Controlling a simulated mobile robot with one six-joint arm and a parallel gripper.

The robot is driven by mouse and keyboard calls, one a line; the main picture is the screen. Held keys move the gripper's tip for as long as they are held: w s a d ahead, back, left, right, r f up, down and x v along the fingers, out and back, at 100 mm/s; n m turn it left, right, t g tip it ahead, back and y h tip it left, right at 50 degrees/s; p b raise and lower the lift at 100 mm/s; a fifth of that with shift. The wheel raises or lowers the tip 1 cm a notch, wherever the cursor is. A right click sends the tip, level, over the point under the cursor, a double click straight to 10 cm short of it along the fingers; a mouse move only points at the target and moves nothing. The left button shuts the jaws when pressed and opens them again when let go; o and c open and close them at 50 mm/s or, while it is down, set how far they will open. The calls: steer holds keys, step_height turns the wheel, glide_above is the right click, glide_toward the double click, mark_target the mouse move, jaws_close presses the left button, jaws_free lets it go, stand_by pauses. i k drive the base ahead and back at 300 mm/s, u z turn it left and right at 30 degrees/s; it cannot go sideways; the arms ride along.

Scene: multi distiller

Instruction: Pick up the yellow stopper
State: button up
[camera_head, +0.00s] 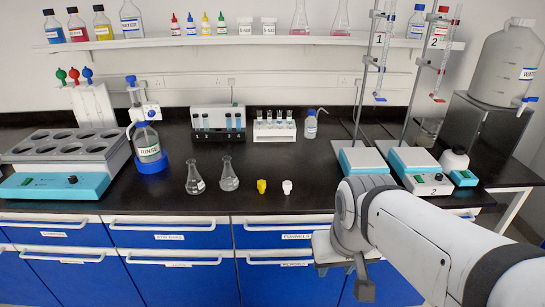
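The yellow stopper (262,186) stands on the black bench top, near its front edge. A white stopper (287,187) stands just to its right, apart from it. My gripper (343,272) hangs at the end of my arm in front of the blue drawers, below and to the right of the yellow stopper. It is clear of both stoppers.
Two conical flasks (229,174) stand left of the yellow stopper. A rack of tubes (274,131) stands behind it. A teal-fronted multi-well unit (56,186) sits at the left. The bench around the stoppers is clear.

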mark_target(261, 183)
steer(key=u, duration=0.05)
steer(key=i, duration=1)
steer(key=z, duration=0.05)
